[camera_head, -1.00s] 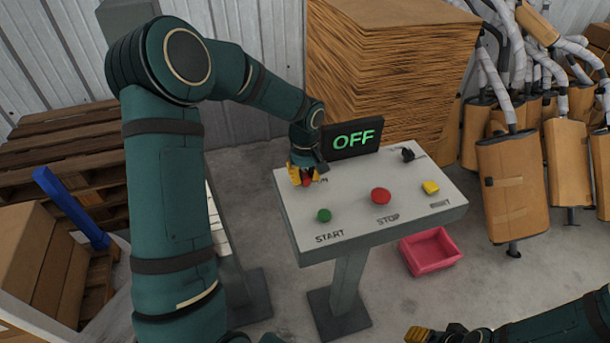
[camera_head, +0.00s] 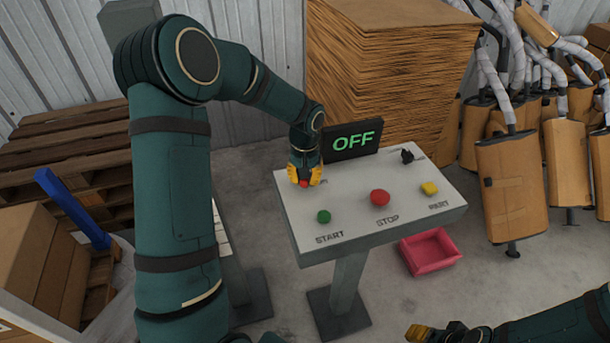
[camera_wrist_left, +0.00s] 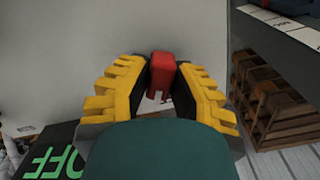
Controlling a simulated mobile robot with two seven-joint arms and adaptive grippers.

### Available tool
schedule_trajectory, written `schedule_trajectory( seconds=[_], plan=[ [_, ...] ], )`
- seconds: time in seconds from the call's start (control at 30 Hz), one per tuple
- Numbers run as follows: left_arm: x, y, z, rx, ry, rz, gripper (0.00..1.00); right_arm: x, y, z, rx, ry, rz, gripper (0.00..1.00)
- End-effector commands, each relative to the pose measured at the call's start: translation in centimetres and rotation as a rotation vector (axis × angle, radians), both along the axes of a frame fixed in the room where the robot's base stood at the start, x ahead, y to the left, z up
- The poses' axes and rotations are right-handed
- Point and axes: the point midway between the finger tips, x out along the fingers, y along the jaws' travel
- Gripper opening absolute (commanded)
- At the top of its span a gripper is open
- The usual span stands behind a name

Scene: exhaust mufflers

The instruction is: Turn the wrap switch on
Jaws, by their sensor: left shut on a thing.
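A red switch knob (camera_head: 304,183) stands at the back left of the grey control panel (camera_head: 350,208), its label mostly hidden. In the left wrist view the red knob (camera_wrist_left: 162,75) sits between the fingers. My left gripper (camera_head: 305,177), with yellow finger pads, comes down from above and is shut on this knob; it also shows in the left wrist view (camera_wrist_left: 162,90). The display (camera_head: 352,139) behind the panel reads OFF in green. My right gripper (camera_head: 420,333) shows only partly at the bottom edge, away from the panel; its opening is unclear.
The panel also bears a green START button (camera_head: 323,216), a red STOP button (camera_head: 380,198), a yellow button (camera_head: 429,188) and a black knob (camera_head: 407,156). A pink bin (camera_head: 431,251) lies on the floor. Stacked cardboard (camera_head: 390,80) and wrapped mufflers (camera_head: 508,180) stand behind.

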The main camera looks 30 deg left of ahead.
Motion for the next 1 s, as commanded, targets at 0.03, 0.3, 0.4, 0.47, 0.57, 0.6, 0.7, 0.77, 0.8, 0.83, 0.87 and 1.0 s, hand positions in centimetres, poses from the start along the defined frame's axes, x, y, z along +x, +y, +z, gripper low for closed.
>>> schedule_trajectory(
  seconds=[0.03, 0.3, 0.4, 0.47, 0.57, 0.6, 0.7, 0.77, 0.8, 0.83, 0.87, 1.0],
  plan=[
    [-0.1, -0.1, -0.1, -0.001, 0.005, -0.046, 0.0, 0.1, 0.0, 0.2, 0.0, -0.001, 0.0, 0.47],
    [-0.2, -0.1, -0.1, -0.002, 0.006, -0.301, 0.0, 0.3, 0.0, 0.8, -0.002, -0.006, -0.004, 0.47],
    [-0.2, -0.1, -0.1, -0.002, 0.006, -0.396, 0.0, 0.4, -0.1, 1.1, -0.002, -0.008, -0.006, 0.47],
    [-0.2, -0.1, -0.1, -0.002, 0.007, -0.453, 0.0, 0.4, -0.1, 1.3, -0.002, -0.009, -0.007, 0.47],
    [-0.2, -0.1, -0.1, -0.003, 0.007, -0.549, 0.0, 0.5, -0.1, 1.6, -0.002, -0.011, -0.009, 0.47],
    [-0.2, -0.1, -0.1, -0.003, 0.007, -0.586, 0.0, 0.5, -0.1, 1.7, -0.002, -0.012, -0.009, 0.47],
    [-0.2, -0.1, -0.1, -0.003, 0.006, -0.68, 0.0, 0.6, -0.1, 2.0, -0.004, -0.015, -0.011, 0.47],
    [-0.2, -0.1, -0.1, -0.003, 0.006, -0.733, 0.0, 0.7, -0.1, 2.1, -0.003, -0.015, -0.012, 0.47],
    [-0.2, -0.1, -0.1, -0.003, 0.006, -0.768, 0.0, 0.7, -0.1, 2.2, -0.004, -0.016, -0.013, 0.47],
    [-0.2, -0.1, -0.1, -0.004, 0.006, -0.793, 0.0, 0.7, -0.1, 2.3, -0.004, -0.017, -0.013, 0.47],
    [-0.2, -0.1, -0.1, -0.004, 0.007, -0.817, 0.0, 0.8, -0.1, 2.4, -0.004, -0.018, -0.014, 0.47],
    [-0.2, -0.1, -0.1, -0.004, 0.007, -0.921, 0.0, 0.9, -0.2, 2.7, -0.004, -0.021, -0.015, 0.47]
  ],
)
